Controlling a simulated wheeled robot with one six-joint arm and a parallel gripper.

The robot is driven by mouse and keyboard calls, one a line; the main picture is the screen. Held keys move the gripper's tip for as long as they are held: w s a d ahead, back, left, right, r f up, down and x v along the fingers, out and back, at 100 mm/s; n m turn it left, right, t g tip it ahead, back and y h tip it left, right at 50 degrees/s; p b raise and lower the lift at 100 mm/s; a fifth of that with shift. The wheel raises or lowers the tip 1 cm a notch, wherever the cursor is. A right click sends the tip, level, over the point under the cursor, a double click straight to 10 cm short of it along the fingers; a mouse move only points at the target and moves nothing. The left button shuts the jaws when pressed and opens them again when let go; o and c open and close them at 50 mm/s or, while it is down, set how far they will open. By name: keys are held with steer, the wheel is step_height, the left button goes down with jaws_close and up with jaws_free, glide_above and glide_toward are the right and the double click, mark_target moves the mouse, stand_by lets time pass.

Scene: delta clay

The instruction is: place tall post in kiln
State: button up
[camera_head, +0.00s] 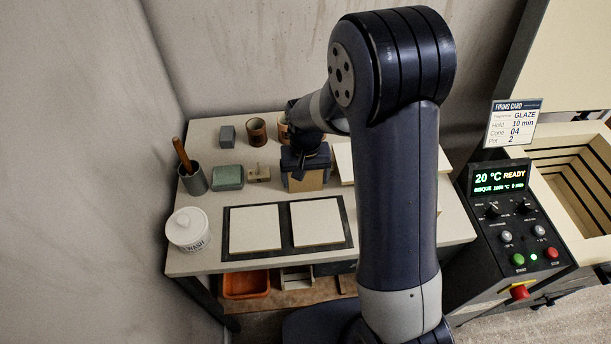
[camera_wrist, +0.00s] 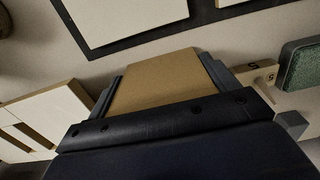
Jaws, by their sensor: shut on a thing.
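My gripper (camera_head: 305,163) is over the worktable, pointing down. It is shut on a tan block (camera_head: 304,182), which may be the tall post; I see no label on it. In the wrist view the block (camera_wrist: 155,80) sits between the two fingers, its broad face showing. I cannot tell whether it touches the table. Small pale posts (camera_head: 258,173) marked S stand just left of the gripper. The kiln (camera_head: 575,180) is at the far right, its lid raised and its stepped inner walls showing. Its floor is mostly out of view.
Two cream slabs (camera_head: 254,228) lie on a black mat (camera_head: 286,253) in front. A green-topped block (camera_head: 228,177), a tool pot (camera_head: 193,180) and a white jar (camera_head: 188,230) stand left; cups (camera_head: 257,132) behind. The kiln's control panel (camera_head: 508,220) reads 20 °C READY.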

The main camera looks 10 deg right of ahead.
steer(key=o, duration=1.1)
steer(key=shift+f, duration=0.1)
steer(key=shift+o, duration=0.2)
